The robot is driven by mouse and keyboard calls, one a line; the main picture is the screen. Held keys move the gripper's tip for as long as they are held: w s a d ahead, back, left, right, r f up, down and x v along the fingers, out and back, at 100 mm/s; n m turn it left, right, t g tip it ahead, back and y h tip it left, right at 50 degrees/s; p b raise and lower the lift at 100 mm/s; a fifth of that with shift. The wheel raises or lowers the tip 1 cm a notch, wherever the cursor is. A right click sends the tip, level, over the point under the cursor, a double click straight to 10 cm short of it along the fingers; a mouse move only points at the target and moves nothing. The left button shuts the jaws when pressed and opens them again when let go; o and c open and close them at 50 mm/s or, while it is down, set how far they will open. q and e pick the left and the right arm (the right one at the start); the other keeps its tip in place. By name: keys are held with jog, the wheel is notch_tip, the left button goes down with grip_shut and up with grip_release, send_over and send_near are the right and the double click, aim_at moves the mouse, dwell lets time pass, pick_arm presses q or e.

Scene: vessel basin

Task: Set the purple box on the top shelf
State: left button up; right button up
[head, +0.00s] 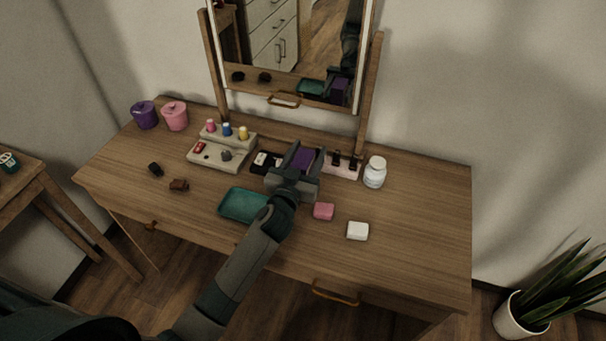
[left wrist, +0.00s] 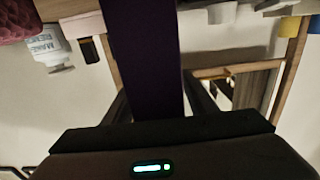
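The purple box (head: 303,157) is between the fingers of my left gripper (head: 298,170), above the back middle of the wooden table, in front of the mirror. In the left wrist view the purple box (left wrist: 144,55) is a dark purple block filling the gap between the fingers of the left gripper (left wrist: 158,100). The gripper looks shut on it. A beige two-step stand (head: 222,152) is left of the gripper, with several small bottles on its upper step. I cannot tell whether that step is the top shelf. My right gripper is not in view.
A teal tray (head: 243,205), a pink block (head: 324,211) and a white block (head: 358,231) lie near the front. A white bottle (head: 375,172) stands right of the gripper. Purple (head: 145,115) and pink (head: 174,116) jars stand back left. The table's right end is clear.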

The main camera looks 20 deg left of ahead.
pick_arm(q)
jog(key=c, duration=1.1)
jog(key=shift+o, duration=0.2)
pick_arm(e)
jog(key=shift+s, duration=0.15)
pick_arm(q)
jog(key=shift+r, duration=0.15)
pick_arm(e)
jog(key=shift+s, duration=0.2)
pick_arm(q)
jog(key=r, duration=0.4)
jog(key=shift+s+d+r, duration=0.15)
jog(key=shift+s+d, duration=0.1)
jog(key=shift+d, duration=0.15)
jog(key=s+d+r+b, duration=0.1)
jog(key=s+d+r, duration=0.5)
jog(key=d, duration=0.3)
jog(key=shift+r+b, duration=0.25)
jog(key=shift+b, duration=0.15)
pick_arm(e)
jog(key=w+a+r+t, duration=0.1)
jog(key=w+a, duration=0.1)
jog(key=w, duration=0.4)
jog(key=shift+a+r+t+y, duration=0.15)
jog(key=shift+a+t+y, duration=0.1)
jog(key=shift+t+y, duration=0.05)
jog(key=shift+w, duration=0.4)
